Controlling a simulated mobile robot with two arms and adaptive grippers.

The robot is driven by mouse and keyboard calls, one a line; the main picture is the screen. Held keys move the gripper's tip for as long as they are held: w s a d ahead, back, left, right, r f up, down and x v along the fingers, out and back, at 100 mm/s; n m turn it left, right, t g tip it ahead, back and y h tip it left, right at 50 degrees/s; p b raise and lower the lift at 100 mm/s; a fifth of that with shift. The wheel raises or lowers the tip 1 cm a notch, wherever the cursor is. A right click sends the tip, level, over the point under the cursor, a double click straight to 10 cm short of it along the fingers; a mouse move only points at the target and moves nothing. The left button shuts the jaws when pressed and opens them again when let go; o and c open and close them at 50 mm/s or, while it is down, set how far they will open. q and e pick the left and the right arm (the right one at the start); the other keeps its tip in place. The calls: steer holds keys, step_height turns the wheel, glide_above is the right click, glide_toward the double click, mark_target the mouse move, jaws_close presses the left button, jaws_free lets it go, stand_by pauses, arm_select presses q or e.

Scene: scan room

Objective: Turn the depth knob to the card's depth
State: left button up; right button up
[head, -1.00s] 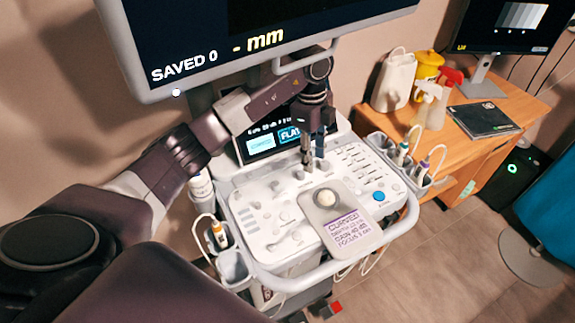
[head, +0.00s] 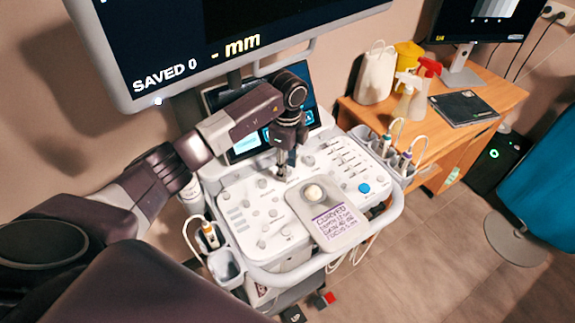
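The ultrasound console's control panel (head: 244,216) carries several small grey knobs and buttons. Which one is the depth knob cannot be read. A card (head: 338,227) headed "CURVED" lies at the panel's front, below a round white trackball (head: 313,192). Its smaller lines, depth among them, are too blurred to read surely. My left gripper (head: 283,173) points down at the panel's upper middle, close above or at a small knob. The fingers look close together, but whether they touch or hold the knob cannot be told. My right gripper is not in view.
The large monitor (head: 150,84) reads "SAVED 0" and "- mm" above the panel. My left arm partly covers the small touchscreen (head: 246,144). Probes (head: 209,233) stand in holders at both sides. A wooden desk (head: 480,131) with bottles is at the right.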

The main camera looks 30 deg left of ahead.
arm_select(q)
steer(key=c, duration=0.3)
jaws_close()
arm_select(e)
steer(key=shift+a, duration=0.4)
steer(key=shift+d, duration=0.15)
